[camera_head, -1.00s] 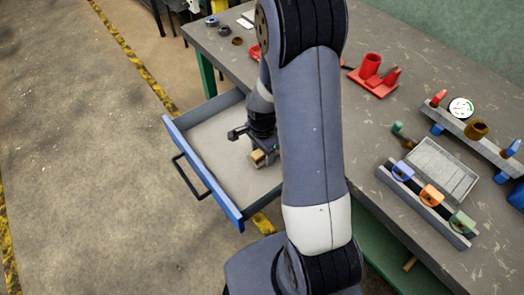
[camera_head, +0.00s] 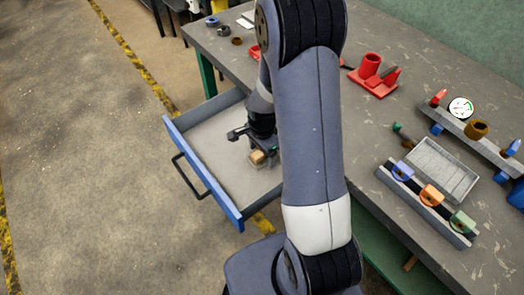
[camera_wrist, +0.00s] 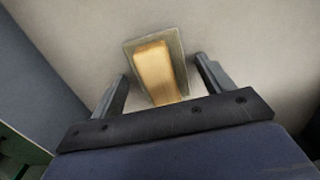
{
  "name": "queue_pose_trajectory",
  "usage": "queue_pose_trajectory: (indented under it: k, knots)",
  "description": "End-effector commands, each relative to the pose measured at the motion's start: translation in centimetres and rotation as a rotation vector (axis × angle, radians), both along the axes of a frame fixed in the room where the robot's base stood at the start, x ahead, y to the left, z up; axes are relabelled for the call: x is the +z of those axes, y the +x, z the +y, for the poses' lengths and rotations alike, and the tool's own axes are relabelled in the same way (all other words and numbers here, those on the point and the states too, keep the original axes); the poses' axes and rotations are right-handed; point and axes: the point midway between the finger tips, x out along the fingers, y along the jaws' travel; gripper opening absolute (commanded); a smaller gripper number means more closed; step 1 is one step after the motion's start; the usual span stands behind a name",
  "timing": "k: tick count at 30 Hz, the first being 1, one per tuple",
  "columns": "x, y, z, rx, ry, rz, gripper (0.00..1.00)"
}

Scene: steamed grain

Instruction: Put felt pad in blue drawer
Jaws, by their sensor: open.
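The felt pad (camera_head: 259,158) shows as a tan block on a thin grey-green base. It lies on the floor of the open blue drawer (camera_head: 228,205). In the wrist view the felt pad (camera_wrist: 155,68) lies between my two fingers, with a gap on each side. My gripper (camera_wrist: 160,70) is open and holds nothing. In the head view my gripper (camera_head: 258,149) is inside the drawer's outline, over the pad, and partly hidden by my arm. The right part of the drawer is hidden behind my arm.
The drawer extends from the grey workbench (camera_head: 395,125). A red holder (camera_head: 374,78), a grey tray (camera_head: 443,168) and a rack with coloured pieces (camera_head: 428,203) stand on the bench. Small rings (camera_head: 224,31) lie at its far end. The drawer floor around the pad looks clear.

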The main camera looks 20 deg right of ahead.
Motion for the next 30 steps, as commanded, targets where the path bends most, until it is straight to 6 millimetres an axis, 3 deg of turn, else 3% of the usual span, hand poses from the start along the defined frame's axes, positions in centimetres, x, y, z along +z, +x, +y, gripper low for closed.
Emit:
queue_pose_trajectory:
  k: [18,24,30]
  knots:
    - [10.7,0.1,0.0,0.0,0.0,-0.003,0.76]
    - [12.0,0.0,0.0,0.0,-0.001,-0.001,0.76]
    - [12.1,0.0,0.0,0.0,0.0,0.0,0.76]
